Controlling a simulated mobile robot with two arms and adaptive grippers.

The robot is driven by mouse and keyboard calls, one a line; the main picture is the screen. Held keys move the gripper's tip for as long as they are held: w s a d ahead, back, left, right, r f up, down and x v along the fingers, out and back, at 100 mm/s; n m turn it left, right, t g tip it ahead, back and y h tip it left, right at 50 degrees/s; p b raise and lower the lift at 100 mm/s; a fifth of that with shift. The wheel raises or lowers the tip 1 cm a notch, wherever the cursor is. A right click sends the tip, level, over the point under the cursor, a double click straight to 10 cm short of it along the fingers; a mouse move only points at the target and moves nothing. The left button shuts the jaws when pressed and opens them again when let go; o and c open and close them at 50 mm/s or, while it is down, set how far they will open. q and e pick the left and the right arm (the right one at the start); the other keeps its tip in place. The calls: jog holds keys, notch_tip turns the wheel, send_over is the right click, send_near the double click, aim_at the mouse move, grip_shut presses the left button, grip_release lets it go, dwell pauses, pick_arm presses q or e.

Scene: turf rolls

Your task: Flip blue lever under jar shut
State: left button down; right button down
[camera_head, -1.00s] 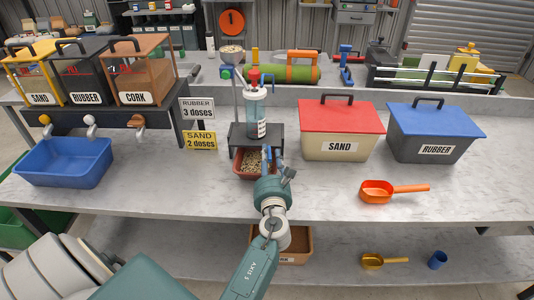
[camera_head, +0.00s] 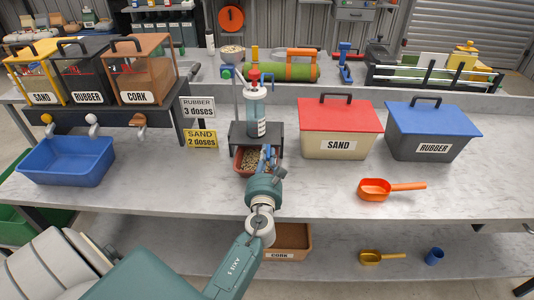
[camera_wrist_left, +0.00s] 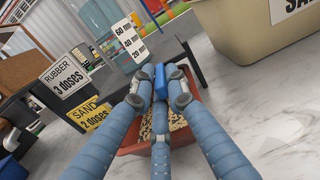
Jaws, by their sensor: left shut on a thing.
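The clear jar (camera_head: 255,112) with a red top and graduated label stands upright on a small dark stand (camera_head: 275,132). In the left wrist view the jar (camera_wrist_left: 124,38) is behind my fingers. A blue lever (camera_wrist_left: 160,82) sits below the jar. My left gripper (camera_head: 266,160) is in front of the stand, its fingers closed around the lever. The fingers (camera_wrist_left: 158,88) hide part of the lever and its pivot. A red tray (camera_head: 242,165) with pale granules is under the stand, partly covered by my gripper. My right gripper is not in view.
A red-lidded SAND box (camera_head: 340,122) and blue-lidded RUBBER box (camera_head: 432,130) stand to the right. An orange scoop (camera_head: 376,189) lies in front of them. A blue basin (camera_head: 66,160) and dose signs (camera_head: 200,138) are left.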

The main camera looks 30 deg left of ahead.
pick_arm(q)
jog(key=c, duration=1.8)
grip_release()
jog(key=shift+w+d+f, duration=0.15)
jog(key=shift+d+f, duration=0.05)
jog(key=shift+d, duration=0.05)
jog(key=shift+c, duration=0.2)
jog(key=v, duration=1.2)
